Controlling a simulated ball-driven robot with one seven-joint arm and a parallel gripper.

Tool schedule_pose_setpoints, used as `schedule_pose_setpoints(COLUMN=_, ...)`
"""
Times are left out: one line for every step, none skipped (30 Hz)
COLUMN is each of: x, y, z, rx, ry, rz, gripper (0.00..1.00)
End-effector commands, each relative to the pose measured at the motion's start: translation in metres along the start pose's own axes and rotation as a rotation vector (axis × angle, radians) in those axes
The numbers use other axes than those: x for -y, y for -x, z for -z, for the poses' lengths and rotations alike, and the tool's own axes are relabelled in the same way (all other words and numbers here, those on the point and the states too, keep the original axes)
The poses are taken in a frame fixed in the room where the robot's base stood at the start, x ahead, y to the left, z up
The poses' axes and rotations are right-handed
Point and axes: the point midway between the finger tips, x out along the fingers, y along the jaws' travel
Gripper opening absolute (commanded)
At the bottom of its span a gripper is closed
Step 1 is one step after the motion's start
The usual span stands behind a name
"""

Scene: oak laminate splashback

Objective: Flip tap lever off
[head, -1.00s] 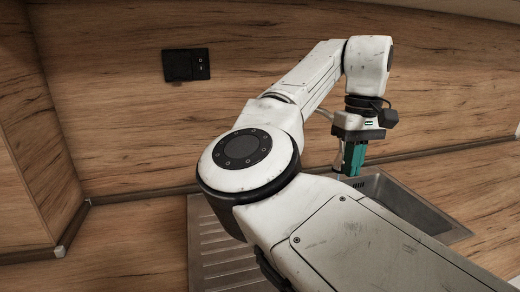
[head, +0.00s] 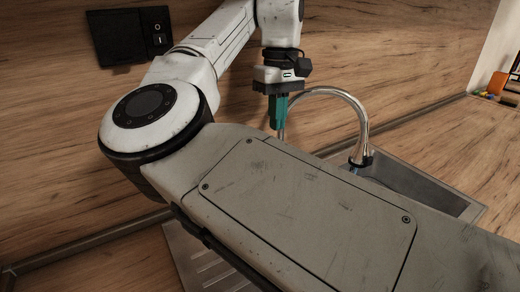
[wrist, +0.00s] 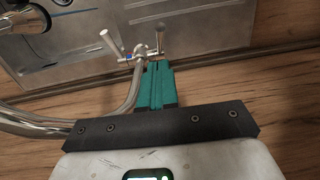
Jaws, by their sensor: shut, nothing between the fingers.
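The chrome tap (wrist: 140,56) shows in the wrist view with two lever handles, a left one (wrist: 111,42) and a right one (wrist: 160,40), both standing out from its body. My gripper (wrist: 158,65) is shut and empty, its teal fingertips just below the right lever in the picture; I cannot tell whether they touch. In the head view my gripper (head: 277,125) points down beside the tap's curved spout (head: 340,92). My own arm hides the tap body and levers there.
A steel sink basin (head: 440,196) lies right of my arm, with a ribbed drainer (head: 197,262) in front. The oak splashback (head: 420,60) runs behind, carrying a black socket plate (head: 128,36). Small colourful items (head: 495,84) lie far right.

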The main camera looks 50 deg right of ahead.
Motion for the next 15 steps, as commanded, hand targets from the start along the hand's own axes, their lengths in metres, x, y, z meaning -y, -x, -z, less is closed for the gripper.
schedule_pose_setpoints(x=0.000, y=0.000, z=0.000, rx=0.000, ry=-0.001, rz=0.000, gripper=0.00)
schedule_pose_setpoints(x=0.000, y=0.000, z=0.000, rx=0.000, ry=0.000, rz=0.000, gripper=0.00)
schedule_pose_setpoints(x=0.000, y=0.000, z=0.000, rx=0.000, ry=0.000, rz=0.000, gripper=0.00)
schedule_pose_setpoints(x=0.000, y=0.000, z=0.000, rx=0.000, ry=0.000, rz=0.000, gripper=0.00)
schedule_pose_setpoints(x=0.000, y=0.000, z=0.000, rx=0.000, ry=0.000, rz=0.000, gripper=0.00)
schedule_pose_setpoints(x=0.000, y=0.000, z=0.000, rx=0.000, ry=0.000, rz=0.000, gripper=0.00)
schedule_pose_setpoints(x=0.000, y=0.000, z=0.000, rx=0.000, ry=0.000, rz=0.000, gripper=0.00)
schedule_pose_setpoints(x=0.000, y=0.000, z=0.000, rx=0.000, ry=0.000, rz=0.000, gripper=0.00)
schedule_pose_setpoints(x=0.000, y=0.000, z=0.000, rx=0.000, ry=0.000, rz=0.000, gripper=0.00)
schedule_pose_setpoints(x=0.000, y=-0.001, z=0.000, rx=0.000, ry=0.000, rz=0.000, gripper=0.00)
schedule_pose_setpoints(x=0.000, y=-0.002, z=0.000, rx=0.000, ry=0.000, rz=0.000, gripper=0.00)
schedule_pose_setpoints(x=0.000, y=-0.004, z=0.000, rx=0.001, ry=0.000, rz=0.001, gripper=0.00)
schedule_pose_setpoints(x=0.000, y=-0.006, z=0.000, rx=0.001, ry=0.000, rz=0.002, gripper=0.00)
schedule_pose_setpoints(x=0.001, y=-0.009, z=0.000, rx=0.001, ry=0.000, rz=0.002, gripper=0.00)
schedule_pose_setpoints(x=0.001, y=-0.014, z=0.000, rx=0.001, ry=0.000, rz=0.001, gripper=0.00)
